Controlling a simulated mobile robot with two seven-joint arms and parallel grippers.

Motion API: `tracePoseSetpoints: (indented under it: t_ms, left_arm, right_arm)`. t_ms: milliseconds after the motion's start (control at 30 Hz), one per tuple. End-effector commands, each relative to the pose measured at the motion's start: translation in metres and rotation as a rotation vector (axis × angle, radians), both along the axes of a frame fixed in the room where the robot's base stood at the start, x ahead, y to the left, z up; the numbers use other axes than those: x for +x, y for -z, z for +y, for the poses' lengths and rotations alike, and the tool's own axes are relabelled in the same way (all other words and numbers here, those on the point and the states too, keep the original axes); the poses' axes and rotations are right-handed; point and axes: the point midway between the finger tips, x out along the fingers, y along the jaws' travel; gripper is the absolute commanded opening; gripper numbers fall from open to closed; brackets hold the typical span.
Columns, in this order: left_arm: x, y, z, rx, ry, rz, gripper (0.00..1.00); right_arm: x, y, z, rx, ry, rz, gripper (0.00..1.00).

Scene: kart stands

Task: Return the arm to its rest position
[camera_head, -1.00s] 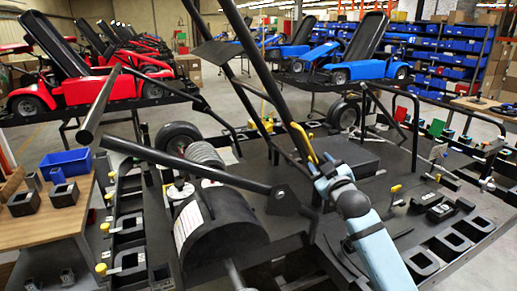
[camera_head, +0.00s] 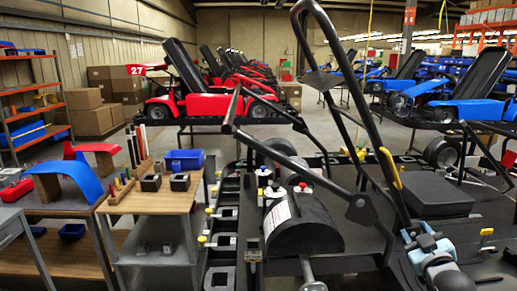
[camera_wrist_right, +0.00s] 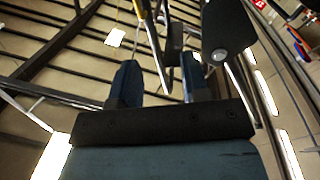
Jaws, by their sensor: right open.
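My right arm (camera_head: 432,262), pale blue and white with a dark joint, shows at the lower right of the head view, in front of the kart frame. In the right wrist view, the right gripper's (camera_wrist_right: 160,78) two dark blue fingers are apart, with no object held between them. A yellow and dark bar (camera_wrist_right: 150,35) passes beyond the fingertips; I cannot tell how near it is. My left gripper is not in view.
The black kart frame (camera_head: 318,32) has tall bars beside my right arm, with a yellow handle (camera_head: 390,167). A wooden bench (camera_head: 165,199) with a blue bin (camera_head: 184,160) stands left. Red (camera_head: 205,104) and blue (camera_head: 470,105) karts stand behind.

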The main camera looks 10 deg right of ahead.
Motion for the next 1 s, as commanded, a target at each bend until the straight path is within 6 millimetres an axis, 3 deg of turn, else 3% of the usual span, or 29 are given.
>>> tracePoseSetpoints:
  t_ms: [33, 167, 267, 400, 500, 600, 733, 833, 1000]
  left_arm:
    - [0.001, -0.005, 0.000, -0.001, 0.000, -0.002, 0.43]
    - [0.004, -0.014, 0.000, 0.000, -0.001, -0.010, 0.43]
    - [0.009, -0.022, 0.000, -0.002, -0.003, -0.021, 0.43]
    - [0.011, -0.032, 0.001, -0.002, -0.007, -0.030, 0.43]
    - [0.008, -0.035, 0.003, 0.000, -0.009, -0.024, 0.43]
    - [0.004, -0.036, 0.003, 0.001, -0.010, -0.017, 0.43]
    - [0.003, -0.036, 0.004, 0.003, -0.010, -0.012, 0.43]
    - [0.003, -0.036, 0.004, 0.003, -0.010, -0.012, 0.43]
    - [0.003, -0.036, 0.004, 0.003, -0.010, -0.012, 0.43]
  right_arm:
    - [-0.006, 0.024, 0.015, 0.021, -0.025, 0.043, 0.42]
    - [-0.027, 0.087, 0.060, 0.085, -0.095, 0.151, 0.42]
    - [-0.055, 0.139, 0.100, 0.149, -0.150, 0.246, 0.42]
    - [-0.111, 0.208, 0.162, 0.255, -0.224, 0.387, 0.42]
    - [-0.156, 0.245, 0.203, 0.331, -0.265, 0.476, 0.42]
    - [-0.196, 0.270, 0.238, 0.399, -0.296, 0.548, 0.42]
    - [-0.232, 0.288, 0.267, 0.457, -0.318, 0.609, 0.42]
    - [-0.246, 0.293, 0.278, 0.480, -0.326, 0.629, 0.42]
    - [-0.248, 0.295, 0.280, 0.485, -0.328, 0.633, 0.42]
